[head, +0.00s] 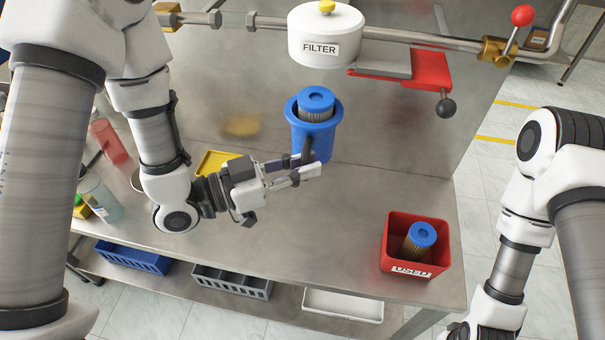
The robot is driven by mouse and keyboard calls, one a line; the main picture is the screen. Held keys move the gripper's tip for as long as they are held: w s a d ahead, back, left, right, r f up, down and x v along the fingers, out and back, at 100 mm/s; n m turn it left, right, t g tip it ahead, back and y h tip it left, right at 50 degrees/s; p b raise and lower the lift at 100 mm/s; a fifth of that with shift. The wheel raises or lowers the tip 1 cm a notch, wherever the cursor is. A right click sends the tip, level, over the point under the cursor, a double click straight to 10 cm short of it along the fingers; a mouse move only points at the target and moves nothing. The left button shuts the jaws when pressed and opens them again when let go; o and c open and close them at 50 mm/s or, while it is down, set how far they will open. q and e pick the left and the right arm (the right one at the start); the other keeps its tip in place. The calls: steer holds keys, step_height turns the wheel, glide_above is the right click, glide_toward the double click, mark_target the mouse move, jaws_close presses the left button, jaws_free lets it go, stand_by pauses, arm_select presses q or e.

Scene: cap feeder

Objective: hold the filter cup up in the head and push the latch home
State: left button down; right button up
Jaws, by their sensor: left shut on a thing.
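The blue filter cup (311,140) is upright with a pleated, blue-topped cartridge (316,102) standing in it. My left gripper (308,163) is shut on the cup's lower part and holds it over the bench. The white head (326,36), labelled FILTER, hangs on the pipe above and slightly right of the cup in the picture. The cup and head are apart. The red latch (428,72) with a dark ball knob (446,107) sticks out to the right below the head. My right arm is at the right edge; its gripper is out of view.
A red bin (383,258) with another blue-topped cartridge (419,238) stands at the bench's right front. A red-knobbed valve (497,50) sits on the pipe. The right-middle bench is clear.

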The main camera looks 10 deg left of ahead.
mark_target(315, 101)
arm_select(q)
steer(key=shift+w, duration=0.25)
steer(key=shift+w+r, duration=0.2)
steer(key=shift+w, duration=1.35)
steer(key=shift+w+r+p, duration=0.15)
steer(key=shift+w+p, duration=0.3)
steer(key=shift+w, duration=0.75)
steer(key=shift+w+r+p, duration=0.15)
steer(key=shift+w+p, duration=0.25)
steer(key=shift+w, duration=0.75)
steer(key=shift+w+r+p, duration=0.2)
steer(key=shift+w+p, duration=0.1)
steer(key=shift+w, duration=0.55)
steer(key=shift+w+r+p, duration=0.25)
steer(key=shift+r+p, duration=0.2)
steer(key=shift+r, duration=0.1)
steer(key=shift+r+p, duration=1)
steer(key=shift+r, duration=0.5)
